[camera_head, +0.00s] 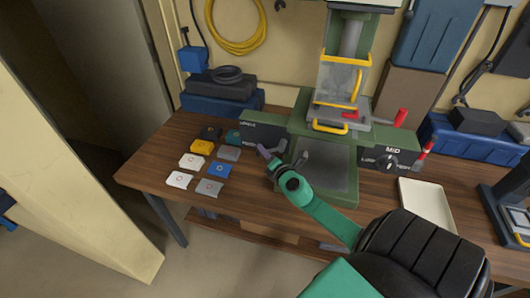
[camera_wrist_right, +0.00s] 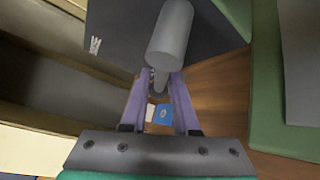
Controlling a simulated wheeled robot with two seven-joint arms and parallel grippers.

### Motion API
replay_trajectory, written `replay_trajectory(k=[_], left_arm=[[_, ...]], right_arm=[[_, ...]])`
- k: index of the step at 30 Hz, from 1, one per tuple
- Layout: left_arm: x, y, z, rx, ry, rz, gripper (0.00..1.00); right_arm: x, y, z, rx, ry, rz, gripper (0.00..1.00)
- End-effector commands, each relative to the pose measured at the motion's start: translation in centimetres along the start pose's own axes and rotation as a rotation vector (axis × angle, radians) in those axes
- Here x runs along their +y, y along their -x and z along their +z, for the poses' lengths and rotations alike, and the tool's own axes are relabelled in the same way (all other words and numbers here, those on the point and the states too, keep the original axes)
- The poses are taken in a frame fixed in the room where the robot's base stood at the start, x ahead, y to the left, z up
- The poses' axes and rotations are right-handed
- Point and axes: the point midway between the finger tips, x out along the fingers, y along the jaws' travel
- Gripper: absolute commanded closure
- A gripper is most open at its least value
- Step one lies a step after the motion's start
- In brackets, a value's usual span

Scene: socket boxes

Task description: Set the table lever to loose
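The green drill press (camera_head: 325,172) stands on the wooden bench. A dark panel (camera_head: 252,130) with small white lettering is at its front left; I cannot read the lettering. A grey lever, which I take to be the table lever, shows in the right wrist view (camera_wrist_right: 170,38) as a thick cylinder with a narrower end. My right gripper (camera_head: 263,151) is in front of this panel. Its two purple fingers (camera_wrist_right: 160,88) are apart, with the lever's narrow end at the gap between their tips. I cannot tell whether they touch it. My left gripper is not in view.
Several coloured cards, including a blue one (camera_head: 219,170), lie left of the press. A second panel (camera_head: 385,158) with a knob and the word MID is at its right. A cream tray (camera_head: 427,205) lies further right. Blue cases (camera_head: 215,103) stand behind left.

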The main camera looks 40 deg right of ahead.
Motion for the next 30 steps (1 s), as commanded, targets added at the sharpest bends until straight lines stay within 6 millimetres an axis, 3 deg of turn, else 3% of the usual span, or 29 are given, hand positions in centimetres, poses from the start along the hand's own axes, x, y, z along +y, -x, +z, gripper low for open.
replay_trajectory(k=[2,30], left_arm=[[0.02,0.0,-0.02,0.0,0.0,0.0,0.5],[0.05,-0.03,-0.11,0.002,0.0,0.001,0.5]], right_arm=[[0.0,0.01,0.01,0.0,0.0,0.0,1.0],[-0.24,0.12,-0.5,0.012,-0.001,-0.004,1.0]])
